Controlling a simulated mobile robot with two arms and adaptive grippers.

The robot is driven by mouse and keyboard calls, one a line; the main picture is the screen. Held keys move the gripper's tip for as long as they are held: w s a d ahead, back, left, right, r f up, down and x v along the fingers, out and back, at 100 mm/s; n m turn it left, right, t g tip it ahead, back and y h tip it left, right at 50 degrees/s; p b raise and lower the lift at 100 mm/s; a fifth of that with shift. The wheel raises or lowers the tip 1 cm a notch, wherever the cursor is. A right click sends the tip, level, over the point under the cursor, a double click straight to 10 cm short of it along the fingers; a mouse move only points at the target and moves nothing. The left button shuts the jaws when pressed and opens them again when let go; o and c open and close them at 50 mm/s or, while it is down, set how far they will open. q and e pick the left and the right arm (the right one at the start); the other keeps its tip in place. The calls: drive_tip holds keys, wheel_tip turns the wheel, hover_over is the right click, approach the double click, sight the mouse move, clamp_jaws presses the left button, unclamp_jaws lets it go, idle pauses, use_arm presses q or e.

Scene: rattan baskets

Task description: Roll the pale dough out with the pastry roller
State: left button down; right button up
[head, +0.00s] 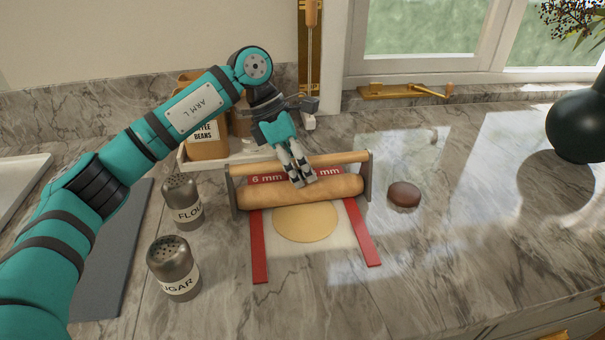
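The pastry roller (330,190) is a wooden cylinder with a thinner wooden bar handle (338,160) above it, joined by grey side plates. It lies across the two red guide strips, over the far part of the dough. The pale dough (305,223) is a flat, roundish sheet on a white mat (345,236) between the strips; its far edge is hidden under the roller. My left gripper (302,180) points down at the middle of the roller, its fingers overlapping the handle and cylinder. Whether they grip the handle is unclear. My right gripper is not in view.
Shakers labelled flour (183,204) and sugar (175,270) stand left of the mat. A coffee beans jar (207,135) stands behind. A small brown round object (404,195) lies right of the roller. A dark vase (580,122) stands far right; the right counter is mostly clear.

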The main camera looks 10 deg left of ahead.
use_arm(q)
drive_tip(key=shift+s+d+b, duration=0.35)
drive_tip(key=shift+s+d, duration=0.2)
drive_tip(key=shift+s, duration=0.75)
drive_tip(key=shift+s+d+b, duration=0.3)
drive_tip(key=shift+s+d, duration=0.25)
drive_tip(key=shift+s, duration=0.8)
drive_tip(key=shift+s+d+b, duration=0.35)
drive_tip(key=shift+s+d, duration=0.2)
drive_tip(key=shift+s, duration=0.75)
drive_tip(key=shift+w+a, duration=0.3)
drive_tip(key=shift+w, duration=0.4)
drive_tip(key=shift+w+a, duration=0.25)
drive_tip(key=shift+w, duration=0.4)
drive_tip(key=shift+w+a, duration=0.3)
drive_tip(key=shift+w, duration=0.4)
drive_tip(key=shift+w+a+p, duration=0.25)
drive_tip(key=shift+w+a, duration=0.05)
drive_tip(key=shift+w, duration=0.4)
drive_tip(key=shift+w+a+p, duration=0.25)
drive_tip(key=shift+w, duration=0.4)
drive_tip(key=shift+w+a+p, duration=0.25)
drive_tip(key=shift+w+a, duration=0.05)
drive_tip(key=shift+w, duration=0.4)
drive_tip(key=shift+r, duration=0.1)
drive_tip(key=shift+r+p, duration=2.45)
drive_tip(key=shift+r, duration=1.05)
